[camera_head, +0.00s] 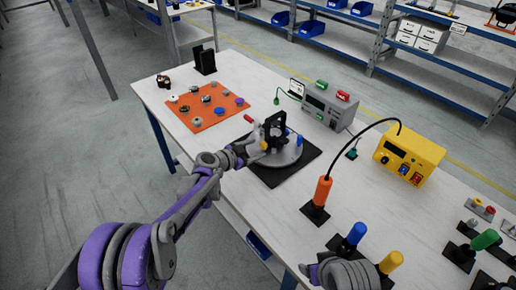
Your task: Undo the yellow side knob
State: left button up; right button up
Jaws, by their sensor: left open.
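A black fixture (275,127) stands upright on a round grey base (287,156), which rests on a black mat (272,175). The yellow side knob (264,145) is small and sits on the fixture's left side. A red-handled part (248,118) and a blue knob (299,140) also show at the fixture. My left gripper (254,150) is open at the left of the fixture, close beside the yellow knob. I cannot tell whether its fingers touch the knob. My right gripper does not show; only a grey part of my right arm appears at the bottom edge.
An orange mat (222,98) with several small parts lies to the left. A grey box instrument (330,103) stands behind the fixture. A yellow box (408,153), an orange-handled tool (322,190) and blue (355,234) and yellow (390,262) handles stand to the right.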

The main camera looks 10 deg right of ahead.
pick_arm(q)
jog(key=shift+x, duration=1)
grip_shut()
